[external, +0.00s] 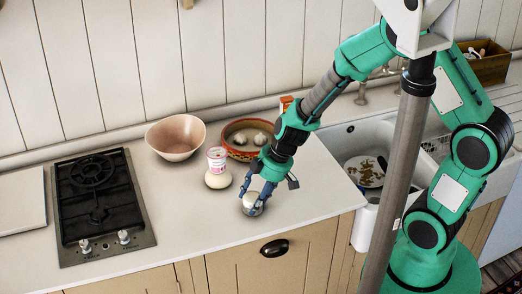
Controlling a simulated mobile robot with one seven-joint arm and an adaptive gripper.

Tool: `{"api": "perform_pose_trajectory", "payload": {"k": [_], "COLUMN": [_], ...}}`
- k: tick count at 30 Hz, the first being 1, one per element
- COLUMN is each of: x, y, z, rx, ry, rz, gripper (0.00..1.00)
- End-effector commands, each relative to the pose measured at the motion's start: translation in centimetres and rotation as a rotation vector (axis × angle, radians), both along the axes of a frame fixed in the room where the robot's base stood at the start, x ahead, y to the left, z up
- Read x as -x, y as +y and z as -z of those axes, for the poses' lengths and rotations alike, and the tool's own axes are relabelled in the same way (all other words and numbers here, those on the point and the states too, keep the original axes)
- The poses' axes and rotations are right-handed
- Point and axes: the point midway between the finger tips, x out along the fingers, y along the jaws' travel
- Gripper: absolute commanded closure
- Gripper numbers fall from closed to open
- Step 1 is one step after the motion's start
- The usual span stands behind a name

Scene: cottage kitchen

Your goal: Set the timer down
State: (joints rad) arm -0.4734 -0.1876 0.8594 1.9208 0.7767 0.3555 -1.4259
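The timer (251,204), a small round whitish object, is at the front of the white countertop (185,235), right of the middle of the picture. My gripper (255,195) points down at it, with its dark fingers on both sides of it and closed against it. The fingers hide part of the timer. It is at or just above the counter surface; I cannot tell whether its underside touches.
A jar with a pink label (216,160) stands on a pale round item (218,180) left of my gripper. Behind are a pinkish bowl (175,137) and an orange-rimmed dish (231,127). A black gas hob (95,200) is left, a sink (345,140) right. Front-left counter is clear.

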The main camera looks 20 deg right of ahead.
Motion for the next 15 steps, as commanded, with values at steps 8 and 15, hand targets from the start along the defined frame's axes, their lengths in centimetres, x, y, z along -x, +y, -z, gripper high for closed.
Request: {"api": "perform_pose_trajectory", "payload": {"k": [8, 15], "x": [0.01, 0.02], "y": [0.00, -0.01], "z": [0.00, -0.12], "rx": [0.000, 0.000], "ry": [0.000, 0.000], "rz": [0.000, 0.000], "gripper": [0.29, 0.29]}}
